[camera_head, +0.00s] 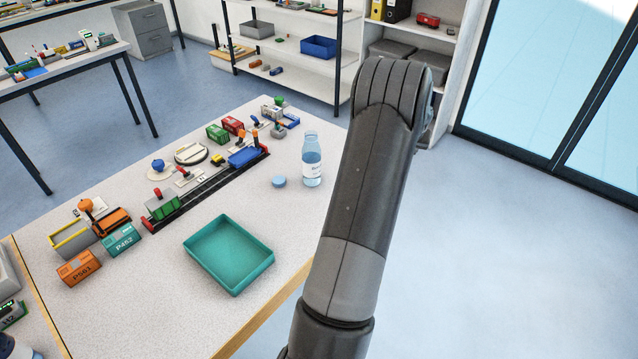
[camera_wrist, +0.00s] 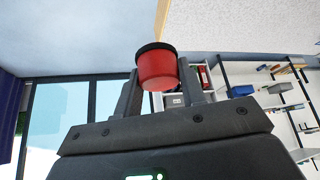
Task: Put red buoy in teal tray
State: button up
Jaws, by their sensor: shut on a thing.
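The teal tray (camera_head: 271,262) stands empty near the front edge of the white table. In the wrist view, my gripper (camera_wrist: 158,78) is shut on a red rounded thing with a black rim, the red buoy (camera_wrist: 157,70). The buoy sits between the two fingertips. In the head view my arm rises at the right of the table, and my gripper and the buoy do not show there. How far the buoy is from the tray cannot be told.
A clear bottle (camera_head: 312,160) and a blue cap (camera_head: 279,182) stand behind the tray. A toy track (camera_head: 205,188) with wagons, an orange container (camera_head: 79,268) and a teal container (camera_head: 121,240) lie to the left. The tabletop right around the tray is clear.

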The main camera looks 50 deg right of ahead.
jog(key=w+a+f+n+t+y, duration=0.25)
jog(key=w+a+n, duration=0.45)
jog(key=a, duration=0.6)
jog(key=n+g+y, duration=0.2)
jog(key=n+y, duration=0.7)
jog(key=n, duration=1)
send_over(222, 258)
jog(key=s+d, duration=0.2)
jog(key=d, duration=0.1)
jog(key=f, duration=0.3)
jog(key=shift+w+a+f+h, duration=0.15)
jog(key=shift+w+a+h, duration=0.1)
jog(key=shift+w+a+f, duration=0.25)
jog(key=shift+w, duration=0.05)
jog(key=shift+f, duration=2)
